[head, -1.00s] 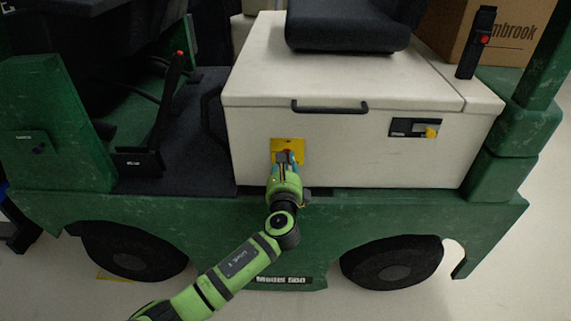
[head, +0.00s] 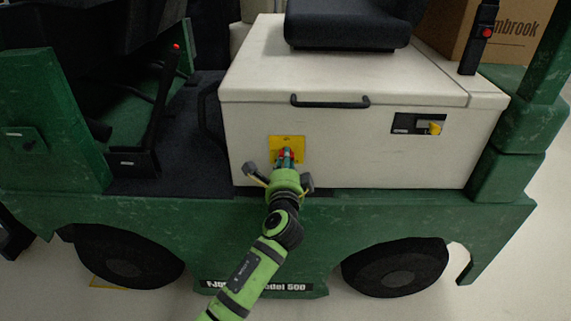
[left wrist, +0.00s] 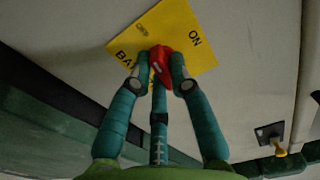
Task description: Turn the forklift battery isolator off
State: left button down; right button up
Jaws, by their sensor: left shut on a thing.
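The battery isolator is a red knob (left wrist: 161,62) on a yellow plate (head: 287,143) on the front of the forklift's white battery box. The wrist view shows the plate (left wrist: 186,28) with "ON" and "BA…" lettering, the rest covered. My left gripper (head: 285,155) reaches the plate from below. In the left wrist view its teal fingers (left wrist: 158,78) are closed about the red knob, which sits turned at a slant in that view. My right gripper does not show.
A black handle (head: 330,101) runs along the box's upper edge. A dark panel with a yellow connector (head: 434,128) is to the right. The green forklift body (head: 130,211) and its front wheels lie below. A seat (head: 352,22) and a cardboard box (head: 510,30) are above.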

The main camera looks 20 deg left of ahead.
pick_arm(q)
jog(key=shift+n, duration=0.7)
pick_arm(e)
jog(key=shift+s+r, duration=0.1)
pick_arm(q)
jog(key=shift+b, duration=0.3)
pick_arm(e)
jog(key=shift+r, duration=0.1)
pick_arm(q)
jog(key=c, duration=1.1)
grip_release()
jog(key=shift+c, duration=0.2)
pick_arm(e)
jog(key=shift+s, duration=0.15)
pick_arm(q)
jog(key=v, duration=1.2)
